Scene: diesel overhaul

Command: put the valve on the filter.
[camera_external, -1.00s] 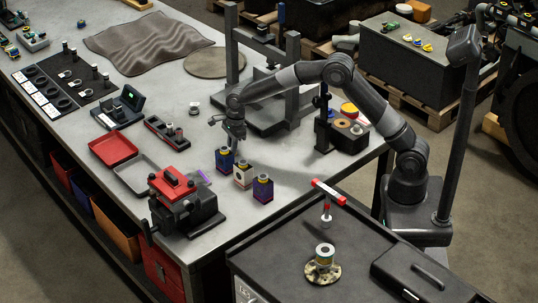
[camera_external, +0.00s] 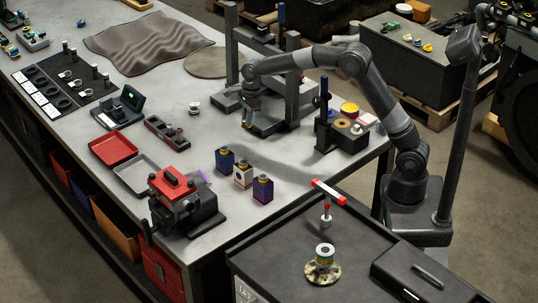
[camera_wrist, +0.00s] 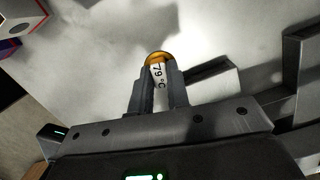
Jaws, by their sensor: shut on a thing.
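My gripper (camera_external: 246,122) is over the workbench, in front of the grey frame. In the wrist view my gripper (camera_wrist: 159,90) is shut on a small part with an orange-brown rounded end and a white "79 °C" label, which I take for the valve (camera_wrist: 157,58). The fingers hide its sides. Three small boxes with round tops stand in a row nearer the front: a blue one (camera_external: 225,160), a white one (camera_external: 243,174) and a purple one (camera_external: 263,189). My gripper is behind them, apart from them. I cannot tell which thing is the filter.
The grey frame (camera_external: 287,88) stands close behind my gripper. A black stand (camera_external: 324,125) is at its right. A red vise (camera_external: 178,190) and two trays, red (camera_external: 113,149) and grey (camera_external: 143,174), lie to the left. The bench between frame and boxes is clear.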

